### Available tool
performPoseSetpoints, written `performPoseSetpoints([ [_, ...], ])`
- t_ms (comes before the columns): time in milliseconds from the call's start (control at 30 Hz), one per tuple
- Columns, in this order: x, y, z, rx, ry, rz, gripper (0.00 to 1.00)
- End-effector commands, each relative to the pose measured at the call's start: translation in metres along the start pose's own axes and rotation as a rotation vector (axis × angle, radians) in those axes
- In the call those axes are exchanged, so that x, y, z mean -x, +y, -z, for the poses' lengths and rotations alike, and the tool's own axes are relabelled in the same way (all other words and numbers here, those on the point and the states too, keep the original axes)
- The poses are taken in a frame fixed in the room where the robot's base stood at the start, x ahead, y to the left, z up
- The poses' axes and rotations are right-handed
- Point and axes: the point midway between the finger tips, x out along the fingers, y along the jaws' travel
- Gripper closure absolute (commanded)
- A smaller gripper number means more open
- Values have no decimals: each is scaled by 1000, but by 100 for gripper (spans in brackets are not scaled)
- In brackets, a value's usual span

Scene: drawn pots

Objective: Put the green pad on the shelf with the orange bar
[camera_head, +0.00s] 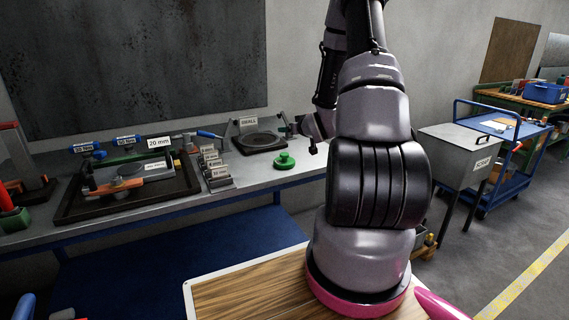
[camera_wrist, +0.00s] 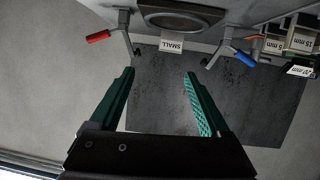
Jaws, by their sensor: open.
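A green round piece with a knob (camera_head: 284,160), possibly the green pad, sits on the grey workbench near its front edge in the head view. An orange bar (camera_head: 131,186) with a white label lies across a dark tray (camera_head: 75,208) on the left of the bench. A flat green strip (camera_head: 128,157) shows behind the bar; I cannot tell which green thing is the pad. No separate shelf is clear. My gripper (camera_wrist: 160,74) is open and empty in the wrist view, its green-lined fingers apart. The green round piece is not visible there.
A dark round plate (camera_head: 260,140) marked SMALL stands at the back of the bench. Labelled blocks (camera_head: 216,172) stand between it and the tray. Blue-handled tools (camera_head: 87,147) are behind the tray. A grey lidded bin (camera_head: 462,150) and blue cart (camera_head: 500,135) stand right.

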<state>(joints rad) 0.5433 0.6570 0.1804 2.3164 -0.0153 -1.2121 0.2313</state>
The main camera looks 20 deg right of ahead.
Motion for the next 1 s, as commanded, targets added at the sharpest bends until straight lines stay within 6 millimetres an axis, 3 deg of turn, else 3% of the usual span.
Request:
performPoseSetpoints([
  [33,-5,2,-23,-7,22,13,20],
  [200,-10,0,-76,-19,153,55,20],
  [400,0,-8,-115,-36,284,81,20],
  [600,2,-13,-125,-40,338,89,20],
  [1000,-46,-17,-108,-38,340,89,20],
])
